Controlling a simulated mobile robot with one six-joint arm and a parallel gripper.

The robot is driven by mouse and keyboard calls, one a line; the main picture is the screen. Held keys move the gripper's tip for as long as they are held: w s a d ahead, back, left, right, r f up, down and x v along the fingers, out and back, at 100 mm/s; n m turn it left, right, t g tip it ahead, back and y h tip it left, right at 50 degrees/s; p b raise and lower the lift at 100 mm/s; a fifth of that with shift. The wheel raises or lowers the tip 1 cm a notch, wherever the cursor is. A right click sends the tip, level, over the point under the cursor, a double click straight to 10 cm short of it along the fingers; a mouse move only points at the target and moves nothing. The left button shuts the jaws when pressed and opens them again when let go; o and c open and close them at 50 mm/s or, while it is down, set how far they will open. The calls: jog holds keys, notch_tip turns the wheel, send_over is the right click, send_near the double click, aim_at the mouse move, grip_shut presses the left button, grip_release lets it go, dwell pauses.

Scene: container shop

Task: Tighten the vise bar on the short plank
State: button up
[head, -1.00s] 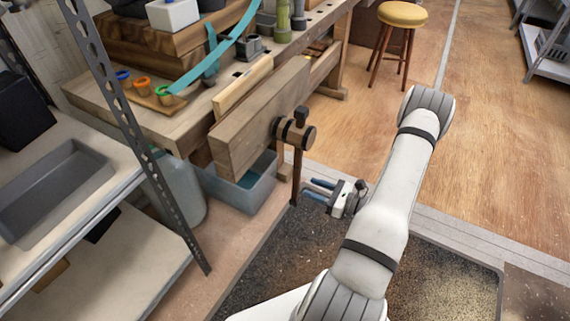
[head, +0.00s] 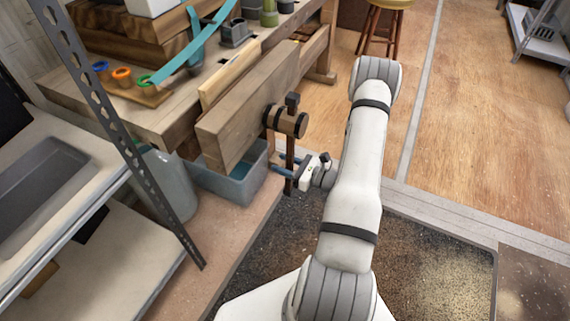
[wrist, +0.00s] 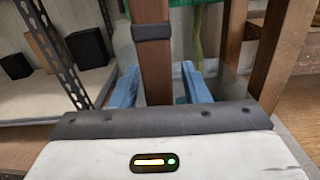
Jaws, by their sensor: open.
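The vise bar (head: 290,152) is a dark wooden bar hanging upright through the round vise screw (head: 287,121), with a dark block at its top. The short plank (head: 228,78) is pale and stands between the bench edge and the thick wooden vise jaw (head: 245,108). My gripper (head: 282,170) is open at the bar's lower part, below the screw. In the wrist view the bar (wrist: 154,70) stands between my two blue fingers, with a gap on each side. A dark band crosses it above the fingers. The bar's lower end is hidden there by my gripper body.
A translucent bin (head: 235,185) sits below the jaw. A metal shelf (head: 130,245) with a perforated post stands at left. The workbench (head: 160,118) carries coloured rings and a teal strap (head: 185,62). A stool (head: 380,25) stands behind; open floor lies to the right.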

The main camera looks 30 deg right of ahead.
grip_shut()
dwell(0.3)
jog(key=shift+s, duration=0.15)
